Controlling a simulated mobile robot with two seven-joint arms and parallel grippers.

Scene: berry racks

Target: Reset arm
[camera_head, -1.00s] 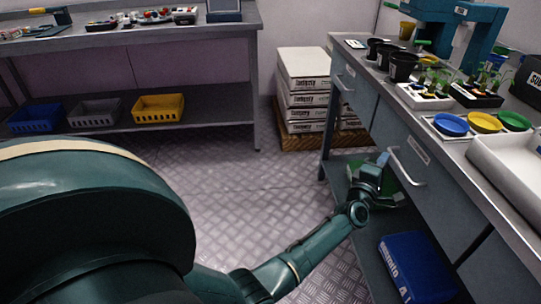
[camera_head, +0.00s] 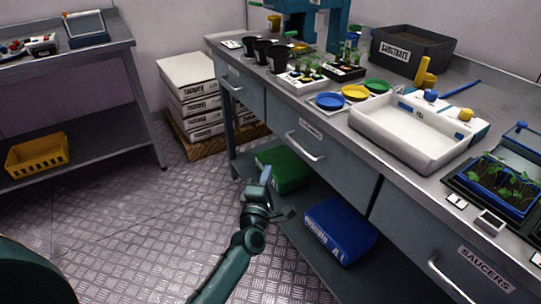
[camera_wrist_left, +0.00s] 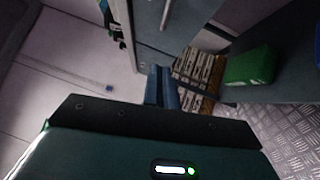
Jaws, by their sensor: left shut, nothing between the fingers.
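My left gripper (camera_head: 265,174) is in the lower middle of the head view, at the end of a dark green arm coming up from the bottom. It is in front of the workbench, by the lower shelf and just left of the green box (camera_head: 284,169). Its blue fingers are together and empty; they also show in the left wrist view (camera_wrist_left: 161,87). My right gripper is not in view.
The workbench (camera_head: 345,143) with drawers and handles runs along the right, with pots and trays on top. A blue box (camera_head: 340,229) lies on its lower shelf. Stacked cartons (camera_head: 190,94) stand at the back. The floor (camera_head: 130,215) left of the arm is clear.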

